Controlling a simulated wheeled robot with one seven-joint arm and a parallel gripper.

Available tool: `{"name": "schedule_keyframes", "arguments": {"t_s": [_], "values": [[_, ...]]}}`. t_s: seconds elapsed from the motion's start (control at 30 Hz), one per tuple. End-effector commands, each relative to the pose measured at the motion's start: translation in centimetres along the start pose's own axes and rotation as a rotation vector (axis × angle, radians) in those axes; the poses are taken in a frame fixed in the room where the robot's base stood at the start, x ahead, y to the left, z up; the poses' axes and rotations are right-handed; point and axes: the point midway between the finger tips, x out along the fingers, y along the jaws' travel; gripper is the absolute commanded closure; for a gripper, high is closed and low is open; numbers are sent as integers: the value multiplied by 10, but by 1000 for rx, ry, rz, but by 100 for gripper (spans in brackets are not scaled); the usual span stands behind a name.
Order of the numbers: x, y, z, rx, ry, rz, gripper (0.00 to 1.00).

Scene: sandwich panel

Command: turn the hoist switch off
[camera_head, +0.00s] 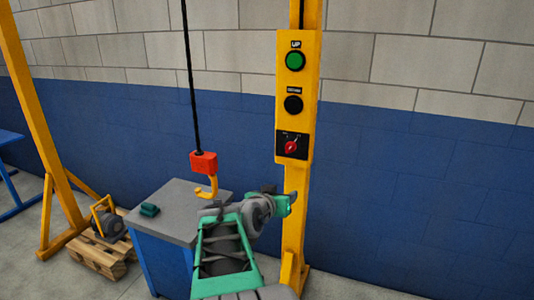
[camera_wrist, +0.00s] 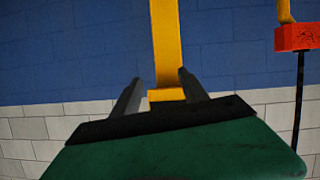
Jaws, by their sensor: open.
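The hoist switch (camera_head: 291,147) is a red rotary knob on a black plate at the bottom of the yellow control panel (camera_head: 283,122). Its small labels and exact pointing direction are too small to read. My gripper (camera_head: 281,194) is below the panel, in front of the yellow post, apart from the switch. In the wrist view my gripper (camera_wrist: 157,86) shows two dark fingers spread apart with nothing held. The yellow post (camera_wrist: 165,35) appears beyond and between them; the knob is not visible there.
A green UP button (camera_head: 295,61) and a black button (camera_head: 293,104) sit above the switch. A red hoist block with yellow hook (camera_head: 204,163) hangs left of the post over a grey-topped blue cabinet (camera_head: 160,212). A pallet (camera_head: 100,255) with a motor stands left. Right of the post is clear.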

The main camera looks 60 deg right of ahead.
Motion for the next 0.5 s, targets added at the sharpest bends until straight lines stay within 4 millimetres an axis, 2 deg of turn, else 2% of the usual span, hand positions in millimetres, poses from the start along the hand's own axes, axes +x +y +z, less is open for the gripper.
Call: {"name": "schedule_keyframes", "arguments": {"t_s": [0.03,0.1,0.2,0.37,0.5], "values": [[-1,4,-20,19,68,11,48],[-3,10,-46,43,166,23,48],[-9,14,-73,71,278,24,48],[-16,10,-96,114,377,-6,48],[-3,10,-101,129,373,-9,48]]}}
